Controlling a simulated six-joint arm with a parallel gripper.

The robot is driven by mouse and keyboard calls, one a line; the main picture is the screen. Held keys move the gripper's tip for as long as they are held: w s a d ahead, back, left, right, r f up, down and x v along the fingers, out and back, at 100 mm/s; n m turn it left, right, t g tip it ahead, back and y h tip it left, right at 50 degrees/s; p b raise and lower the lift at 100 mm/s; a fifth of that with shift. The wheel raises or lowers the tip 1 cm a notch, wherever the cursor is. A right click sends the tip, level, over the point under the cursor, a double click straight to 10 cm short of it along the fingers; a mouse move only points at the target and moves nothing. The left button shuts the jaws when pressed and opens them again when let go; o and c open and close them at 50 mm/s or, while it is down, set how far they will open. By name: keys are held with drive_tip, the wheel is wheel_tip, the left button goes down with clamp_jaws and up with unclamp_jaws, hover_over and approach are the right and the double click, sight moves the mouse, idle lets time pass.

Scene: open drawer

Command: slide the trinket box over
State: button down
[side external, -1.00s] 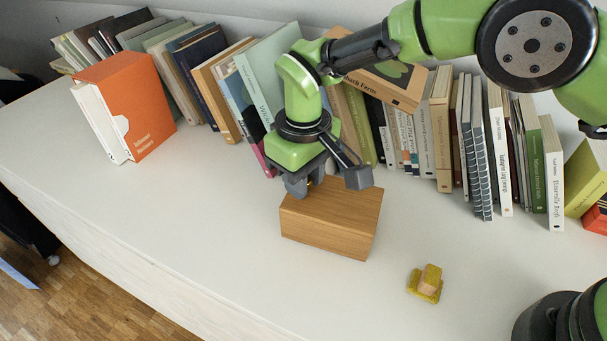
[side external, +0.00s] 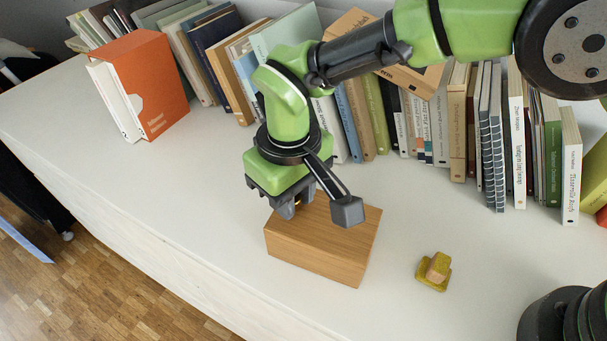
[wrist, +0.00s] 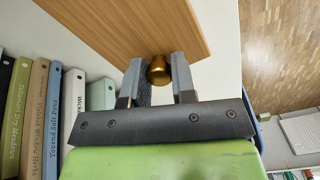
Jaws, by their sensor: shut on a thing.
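The trinket box (side external: 318,252) is a plain wooden block-like box on the white surface, between the shelf books and the front edge. In the wrist view its wooden face (wrist: 125,28) fills the upper left. A small brass knob (wrist: 158,70) sits at the box's edge. My gripper (wrist: 158,75) is shut on this knob, one finger on each side. In the side view my gripper (side external: 298,208) is at the box's back left, where the arm partly hides the box's edge and most of the knob.
A row of books (side external: 400,115) stands behind the box, with an orange slipcase (side external: 150,85) at the far left. A small yellow-green wooden piece (side external: 434,272) lies to the right of the box. The white surface (side external: 190,185) left of the box is clear up to the front edge.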

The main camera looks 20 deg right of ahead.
sight(277, 230)
drive_tip(key=shift+s+a, duration=1.45)
drive_tip(key=c, duration=0.9)
unclamp_jaws()
drive_tip(key=shift+o, duration=0.2)
drive_tip(key=shift+r, duration=0.15)
wheel_tip(277, 230, up, 10)
